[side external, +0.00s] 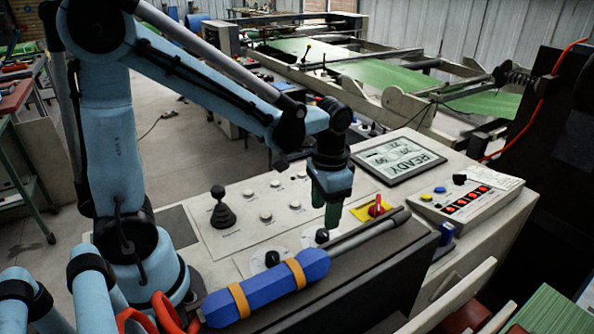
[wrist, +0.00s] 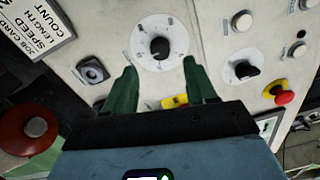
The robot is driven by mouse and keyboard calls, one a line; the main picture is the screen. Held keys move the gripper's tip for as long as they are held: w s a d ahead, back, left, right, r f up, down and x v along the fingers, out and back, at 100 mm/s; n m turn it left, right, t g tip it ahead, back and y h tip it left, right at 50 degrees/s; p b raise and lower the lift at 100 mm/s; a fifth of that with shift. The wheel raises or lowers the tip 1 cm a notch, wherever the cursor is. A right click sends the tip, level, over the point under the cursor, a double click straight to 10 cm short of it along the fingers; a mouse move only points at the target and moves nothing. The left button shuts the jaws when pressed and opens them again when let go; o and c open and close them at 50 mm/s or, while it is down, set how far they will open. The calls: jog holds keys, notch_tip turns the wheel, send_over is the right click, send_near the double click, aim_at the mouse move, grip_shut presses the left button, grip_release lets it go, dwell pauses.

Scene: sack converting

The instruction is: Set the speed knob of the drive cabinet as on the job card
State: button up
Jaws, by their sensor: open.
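The pale panel of the drive cabinet (side external: 250,215) carries two black knobs, a nearer one (side external: 272,258) and one close below my gripper (side external: 322,236). In the wrist view a black knob (wrist: 160,47) sits on a round white dial (wrist: 147,28), ahead of and between my fingertips. A second black knob (wrist: 246,69) on a white dial is to the right. I cannot read which is for speed. My gripper (side external: 333,212) is open and empty, its green fingers apart in the wrist view (wrist: 161,68). The job card (wrist: 32,25) is partly cut off; LENGTH, SPEED and COUNT show, values do not.
A red switch on a yellow plate (side external: 376,205), a joystick (side external: 221,208) and several push buttons stand up from the panel. A blue padded roll with orange bands (side external: 268,288) lies along the front.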

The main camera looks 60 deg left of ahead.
aim_at(323, 233)
jog(key=shift+a+f, duration=0.15)
jog(key=shift+f, duration=3)
grip_shut()
jog(key=shift+m, duration=0.3)
jog(key=shift+m, duration=3)
grip_release()
